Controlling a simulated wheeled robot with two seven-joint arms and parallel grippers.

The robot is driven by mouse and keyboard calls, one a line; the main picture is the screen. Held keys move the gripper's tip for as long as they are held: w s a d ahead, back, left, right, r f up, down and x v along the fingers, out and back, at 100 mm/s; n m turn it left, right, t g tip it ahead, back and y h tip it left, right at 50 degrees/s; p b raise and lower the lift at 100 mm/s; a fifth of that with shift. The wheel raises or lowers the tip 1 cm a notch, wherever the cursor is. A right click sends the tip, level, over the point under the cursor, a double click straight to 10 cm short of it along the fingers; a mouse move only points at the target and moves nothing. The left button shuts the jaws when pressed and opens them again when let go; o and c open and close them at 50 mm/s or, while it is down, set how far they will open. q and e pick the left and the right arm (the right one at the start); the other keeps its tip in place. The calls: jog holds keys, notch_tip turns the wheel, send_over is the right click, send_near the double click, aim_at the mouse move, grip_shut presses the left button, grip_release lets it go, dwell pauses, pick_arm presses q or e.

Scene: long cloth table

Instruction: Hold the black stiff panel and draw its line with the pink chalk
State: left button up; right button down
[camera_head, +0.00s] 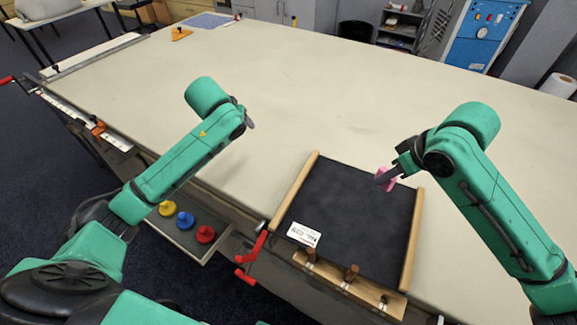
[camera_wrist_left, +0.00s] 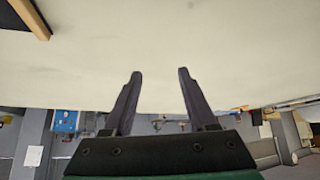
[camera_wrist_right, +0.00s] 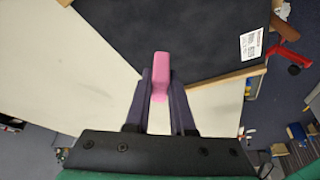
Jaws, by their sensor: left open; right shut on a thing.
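The black stiff panel (camera_head: 352,215) lies near the table's front edge, between wooden side rails, with a white label (camera_head: 303,234) at its near left corner. It also fills the top of the right wrist view (camera_wrist_right: 190,35). No drawn line can be made out on it. My right gripper (camera_head: 388,177) is shut on the pink chalk (camera_wrist_right: 160,75), above the panel's right side; I cannot tell whether the chalk touches it. The chalk shows small in the head view (camera_head: 387,184). My left gripper (camera_wrist_left: 160,75) is open and empty above the table, left of the panel.
A wooden rack with pegs (camera_head: 350,278) sits at the panel's near edge. A red clamp (camera_head: 252,257) is at its left. A tray with yellow, blue and red knobs (camera_head: 205,234) hangs below the table edge. The cloth table (camera_head: 300,90) is mostly clear behind.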

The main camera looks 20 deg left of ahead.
pick_arm(q)
jog(key=s+d+r+m+g+h, duration=0.15)
jog(key=s+d, duration=0.25)
jog(key=d, duration=0.8)
jog(key=m+g, duration=0.2)
jog(key=m, duration=0.1)
send_near(297, 184)
jog(key=shift+t+h, duration=0.25)
jog(key=x, duration=0.8)
jog(key=shift+a+f, duration=0.2)
jog(key=shift+f, duration=0.2)
jog(key=shift+s, duration=0.1)
grip_shut()
